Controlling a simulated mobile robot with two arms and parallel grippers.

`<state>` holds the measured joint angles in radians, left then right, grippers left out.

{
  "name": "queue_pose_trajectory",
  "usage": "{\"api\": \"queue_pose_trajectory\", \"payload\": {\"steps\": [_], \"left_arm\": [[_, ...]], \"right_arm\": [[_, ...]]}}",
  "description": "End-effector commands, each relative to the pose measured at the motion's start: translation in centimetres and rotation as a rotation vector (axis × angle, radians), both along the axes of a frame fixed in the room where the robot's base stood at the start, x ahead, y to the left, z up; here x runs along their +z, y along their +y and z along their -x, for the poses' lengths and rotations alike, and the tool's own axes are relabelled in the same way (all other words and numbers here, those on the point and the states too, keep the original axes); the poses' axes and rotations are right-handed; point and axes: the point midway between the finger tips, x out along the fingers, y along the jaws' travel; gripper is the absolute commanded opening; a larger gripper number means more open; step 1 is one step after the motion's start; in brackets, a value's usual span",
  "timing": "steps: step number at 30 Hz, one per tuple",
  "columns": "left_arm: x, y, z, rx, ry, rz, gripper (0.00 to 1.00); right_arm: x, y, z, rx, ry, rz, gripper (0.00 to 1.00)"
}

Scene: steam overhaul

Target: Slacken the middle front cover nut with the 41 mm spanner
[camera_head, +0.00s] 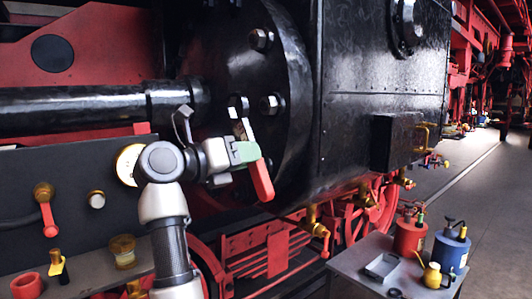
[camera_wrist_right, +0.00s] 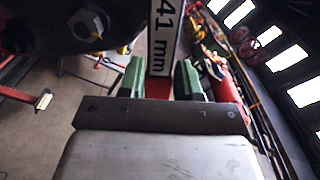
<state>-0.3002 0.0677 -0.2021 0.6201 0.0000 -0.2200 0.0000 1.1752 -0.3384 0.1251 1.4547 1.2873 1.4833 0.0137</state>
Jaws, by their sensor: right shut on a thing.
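My right gripper (camera_head: 243,152), with green fingers, is shut on the 41 mm spanner (camera_head: 262,180). The spanner has a red handle hanging below the fingers and a steel shank rising toward the cover nuts. In the right wrist view the spanner (camera_wrist_right: 163,38) shows its "41 mm" marking between the green fingers of the gripper (camera_wrist_right: 160,85). The round black front cover (camera_head: 283,75) bears nuts at the top (camera_head: 261,39), the middle left (camera_head: 237,106) and the middle right (camera_head: 271,104). The spanner's upper end is close to the middle-left nut; whether it is seated cannot be told. My left gripper is out of view.
A piston rod (camera_head: 75,105) runs in from the left. A grey side table (camera_head: 343,265) at the lower right holds a red can (camera_head: 410,238) and a blue can (camera_head: 450,250). A shelf with small fittings lies at the lower left. The floor at the right is clear.

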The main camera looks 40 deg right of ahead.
Motion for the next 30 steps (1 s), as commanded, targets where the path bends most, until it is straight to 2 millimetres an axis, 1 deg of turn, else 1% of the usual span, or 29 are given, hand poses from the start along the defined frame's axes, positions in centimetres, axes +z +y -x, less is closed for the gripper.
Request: {"api": "queue_pose_trajectory", "payload": {"steps": [5,12,17,18,26,30], "left_arm": [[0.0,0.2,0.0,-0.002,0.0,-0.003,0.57],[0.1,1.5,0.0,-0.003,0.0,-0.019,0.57],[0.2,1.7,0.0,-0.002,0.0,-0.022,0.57],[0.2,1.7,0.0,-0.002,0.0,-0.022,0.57],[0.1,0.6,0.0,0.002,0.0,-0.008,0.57],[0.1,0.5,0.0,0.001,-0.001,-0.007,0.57]], "right_arm": [[0.1,-0.4,0.0,0.003,-0.007,0.003,0.0],[0.2,-2.8,-0.2,0.0,-0.008,0.003,0.0],[0.2,-4.7,-0.3,0.0,-0.006,0.003,0.0],[0.1,-4.4,-0.3,0.002,-0.006,0.004,0.0],[0.1,-4.5,-0.3,0.003,-0.006,0.003,0.0],[0.1,-4.7,-0.3,0.003,-0.005,0.003,0.0]]}}
